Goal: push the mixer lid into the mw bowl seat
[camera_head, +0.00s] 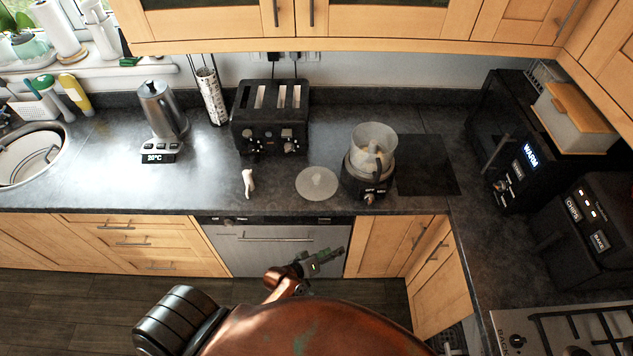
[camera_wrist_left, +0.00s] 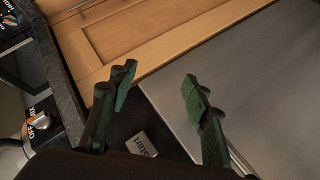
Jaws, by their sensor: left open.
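The mixer (camera_head: 368,187) stands on the dark counter, with its clear mw bowl (camera_head: 373,140) upright on top. A round, pale translucent disc, which looks like the mixer lid (camera_head: 317,183), lies flat on the counter just left of the mixer, apart from it. My left gripper (camera_head: 336,256) is in front of the counter, before the dishwasher and below the lid in the head view. In the left wrist view its green-padded fingers (camera_wrist_left: 157,92) are spread with nothing between them. Part of the mixer base (camera_wrist_left: 40,123) shows at the left there; the lid does not.
A small white piece (camera_head: 249,183) stands left of the lid. A black toaster (camera_head: 270,117) and kettle (camera_head: 162,110) stand farther left. A dark flat plate (camera_head: 427,164) lies right of the mixer. The counter's front edge lies beyond the gripper, above the dishwasher (camera_head: 275,252).

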